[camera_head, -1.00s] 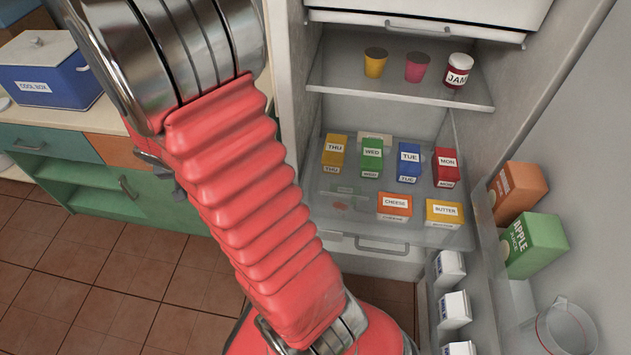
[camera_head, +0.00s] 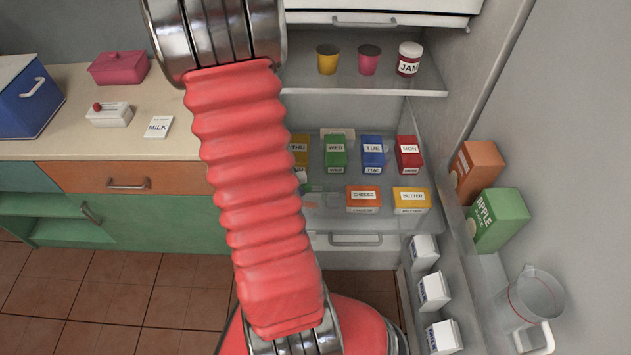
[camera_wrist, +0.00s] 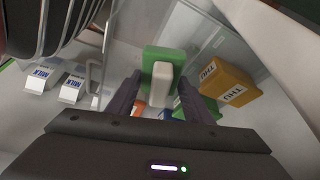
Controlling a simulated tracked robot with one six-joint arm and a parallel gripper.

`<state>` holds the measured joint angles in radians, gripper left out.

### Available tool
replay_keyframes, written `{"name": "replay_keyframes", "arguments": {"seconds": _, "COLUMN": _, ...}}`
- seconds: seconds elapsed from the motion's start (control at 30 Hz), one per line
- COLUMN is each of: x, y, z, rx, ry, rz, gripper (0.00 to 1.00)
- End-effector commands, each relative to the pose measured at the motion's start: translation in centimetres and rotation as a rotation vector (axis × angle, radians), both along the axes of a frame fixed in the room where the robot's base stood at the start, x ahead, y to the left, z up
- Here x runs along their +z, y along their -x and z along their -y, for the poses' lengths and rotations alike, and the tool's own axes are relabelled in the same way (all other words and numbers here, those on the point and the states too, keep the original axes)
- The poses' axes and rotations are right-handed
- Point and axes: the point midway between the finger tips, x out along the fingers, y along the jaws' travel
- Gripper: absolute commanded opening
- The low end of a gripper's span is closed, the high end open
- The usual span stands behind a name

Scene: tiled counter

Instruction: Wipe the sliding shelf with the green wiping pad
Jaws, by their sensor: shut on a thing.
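The green wiping pad (camera_wrist: 155,57) with its white handle (camera_wrist: 162,76) shows in the wrist view. My gripper (camera_wrist: 160,86) is shut on the handle, one dark finger on each side. The sliding shelf (camera_head: 332,218) is a clear tray low in the open fridge in the head view, and its clear panel also shows in the wrist view (camera_wrist: 215,42). A faint reddish smear (camera_head: 311,205) lies at its left front. My red arm hides the shelf's left end and my gripper in the head view. I cannot tell whether the pad touches the shelf.
On the shelf stand day-labelled boxes, such as the blue TUE box (camera_head: 372,155), with a cheese box (camera_head: 363,199) and butter box (camera_head: 411,200) in front. The open door at right holds juice (camera_head: 497,220), milk cartons (camera_head: 434,291) and a jug (camera_head: 533,305).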

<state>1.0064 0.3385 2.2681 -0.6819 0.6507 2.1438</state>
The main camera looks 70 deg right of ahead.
Motion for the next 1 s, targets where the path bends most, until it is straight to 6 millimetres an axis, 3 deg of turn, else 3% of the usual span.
{"name": "replay_keyframes", "arguments": {"seconds": 0.1, "x": -0.1, "y": 3.1, "z": 0.8, "rx": -0.153, "ry": -0.001, "rz": -0.002, "gripper": 0.28}}
{"name": "replay_keyframes", "arguments": {"seconds": 0.3, "x": -0.1, "y": 5.7, "z": 1.3, "rx": -0.29, "ry": 0.0, "rz": -0.001, "gripper": 0.28}}
{"name": "replay_keyframes", "arguments": {"seconds": 0.73, "x": -0.2, "y": 5.6, "z": 1.2, "rx": -0.295, "ry": -0.001, "rz": -0.001, "gripper": 0.28}}
{"name": "replay_keyframes", "arguments": {"seconds": 1.0, "x": -2.0, "y": 5.7, "z": 1.2, "rx": -0.296, "ry": -0.002, "rz": -0.003, "gripper": 0.28}}
